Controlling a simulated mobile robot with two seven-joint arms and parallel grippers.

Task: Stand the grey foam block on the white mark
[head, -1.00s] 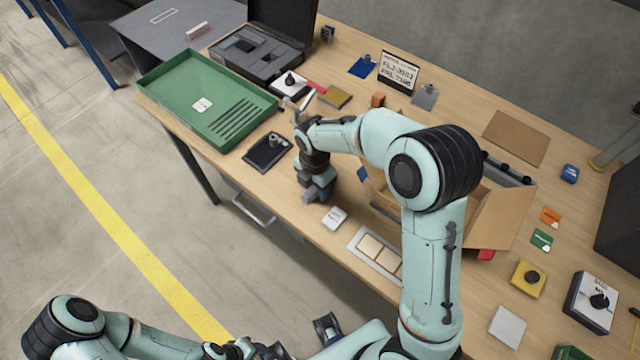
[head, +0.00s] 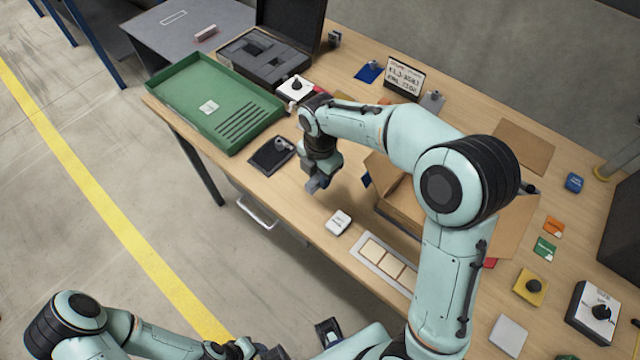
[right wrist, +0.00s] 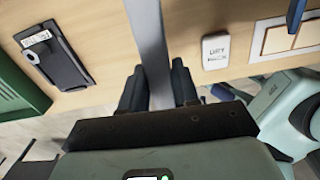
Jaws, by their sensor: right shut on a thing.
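My right gripper (head: 315,180) is shut on the grey foam block (right wrist: 150,40), held above the front part of the wooden table. In the right wrist view the block is a long grey bar between the two dark fingers. In the head view it is small and partly hidden by the gripper. A white outlined rectangle (head: 173,17) lies on the grey side table at the far left, and looks like the white mark. My left arm shows at the bottom left; its gripper's jaws cannot be made out.
A green tray (head: 208,107), an open dark case (head: 262,62) and a black pad (head: 270,154) stand left of the gripper. An open cardboard box (head: 385,205) is to its right. A white labelled block (head: 338,222) lies near the front edge. A pinkish block (head: 206,33) lies near the outline.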

